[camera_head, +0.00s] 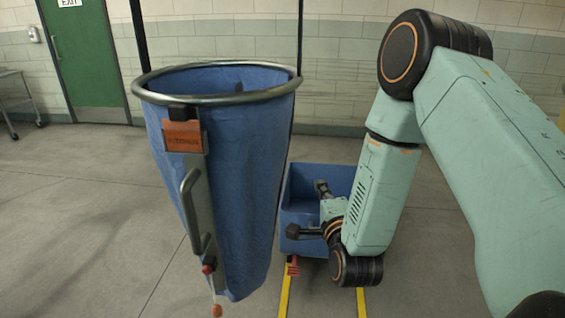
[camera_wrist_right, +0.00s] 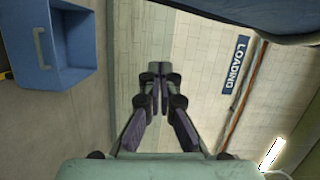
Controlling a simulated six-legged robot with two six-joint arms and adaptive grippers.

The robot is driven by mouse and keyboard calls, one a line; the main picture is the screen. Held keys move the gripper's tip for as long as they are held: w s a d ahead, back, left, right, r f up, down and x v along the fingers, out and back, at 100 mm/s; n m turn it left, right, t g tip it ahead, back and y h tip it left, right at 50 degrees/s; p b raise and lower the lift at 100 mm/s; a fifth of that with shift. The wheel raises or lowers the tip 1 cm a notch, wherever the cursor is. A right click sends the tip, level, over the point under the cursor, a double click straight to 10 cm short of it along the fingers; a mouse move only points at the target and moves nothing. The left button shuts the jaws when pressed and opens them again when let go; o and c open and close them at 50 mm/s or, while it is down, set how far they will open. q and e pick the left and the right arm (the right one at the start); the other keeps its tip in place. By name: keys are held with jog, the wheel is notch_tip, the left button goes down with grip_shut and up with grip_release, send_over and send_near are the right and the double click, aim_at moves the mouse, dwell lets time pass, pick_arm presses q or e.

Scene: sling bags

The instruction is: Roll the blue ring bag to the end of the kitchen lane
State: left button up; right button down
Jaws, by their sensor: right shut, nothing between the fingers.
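The blue ring bag (camera_head: 240,170) hangs upright at left of centre in the head view, with a round metal rim, an orange tag (camera_head: 184,137), a grey side handle (camera_head: 192,208) and a red-ended cord. Dark straps rise from both sides of its rim. My right gripper (camera_head: 322,214) is to the right of the bag, apart from it, in front of a blue bin. In the right wrist view its fingers (camera_wrist_right: 157,70) meet, shut and empty. A blue edge (camera_wrist_right: 250,20), probably the bag, crosses the top right there. My left gripper is not in view.
The blue bin (camera_head: 303,183) stands on the floor behind my right gripper; yellow floor lines (camera_head: 285,297) run in front of it. A green door (camera_head: 85,60) and a metal cart (camera_head: 20,95) are at the back left. The floor left of the bag is clear. A LOADING sign (camera_wrist_right: 237,65) is on the wall.

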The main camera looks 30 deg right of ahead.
jog(key=w+d+m+p, duration=0.1)
jog(key=w, duration=1)
jog(key=shift+w+d+r, duration=0.15)
jog(key=shift+r, duration=0.15)
jog(key=shift+r, duration=0.1)
